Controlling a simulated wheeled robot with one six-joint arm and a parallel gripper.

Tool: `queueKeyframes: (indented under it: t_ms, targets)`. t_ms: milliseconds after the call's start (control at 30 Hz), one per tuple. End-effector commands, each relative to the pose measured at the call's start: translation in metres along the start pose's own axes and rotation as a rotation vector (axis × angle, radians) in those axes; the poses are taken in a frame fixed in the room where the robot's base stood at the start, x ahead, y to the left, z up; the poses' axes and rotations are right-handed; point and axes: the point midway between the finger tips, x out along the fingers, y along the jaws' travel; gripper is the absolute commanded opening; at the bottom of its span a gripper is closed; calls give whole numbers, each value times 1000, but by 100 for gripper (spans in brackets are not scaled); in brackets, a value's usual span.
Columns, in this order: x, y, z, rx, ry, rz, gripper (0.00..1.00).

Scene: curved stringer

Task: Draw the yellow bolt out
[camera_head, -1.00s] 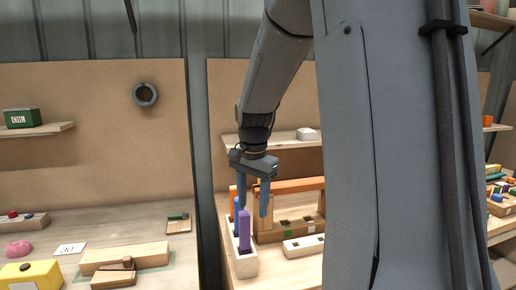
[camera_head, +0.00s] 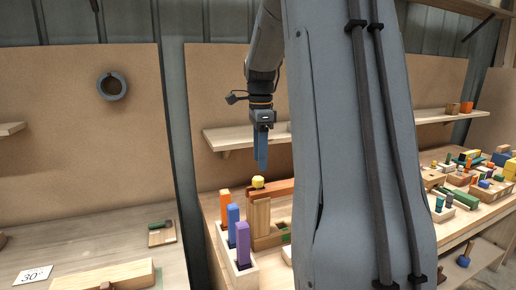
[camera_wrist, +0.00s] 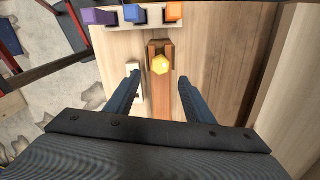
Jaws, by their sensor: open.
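The yellow bolt (camera_head: 258,182) shows its rounded head on top of the near end of a wooden beam frame. In the wrist view the bolt head (camera_wrist: 160,65) sits beyond the fingertips, roughly midway between them. The reddish-brown beam (camera_wrist: 161,100) runs back from it toward my wrist. My gripper (camera_head: 261,165) is above the bolt in the head view, with a gap below its fingers. In the wrist view my gripper (camera_wrist: 158,77) is open and empty, its two blue fingers apart on either side of the beam. The bolt's shaft is hidden.
A pale block (camera_head: 222,245) beside the frame holds upright orange (camera_head: 225,202), blue (camera_head: 233,221) and purple (camera_head: 243,243) pegs. A wall shelf (camera_head: 222,139) is behind my gripper. Several coloured blocks lie on the right of the bench. The bench left of the pegs is fairly clear.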

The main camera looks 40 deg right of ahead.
Motion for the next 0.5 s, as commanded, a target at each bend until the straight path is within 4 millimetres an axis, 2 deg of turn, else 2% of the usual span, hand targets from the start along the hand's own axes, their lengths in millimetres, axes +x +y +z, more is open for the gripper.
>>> queueKeyframes:
  t_ms: [300, 500]
  targets:
    - [44, 1, 3, -7, 0, 2, 48]
    - [56, 0, 2, -5, 0, -1, 48]
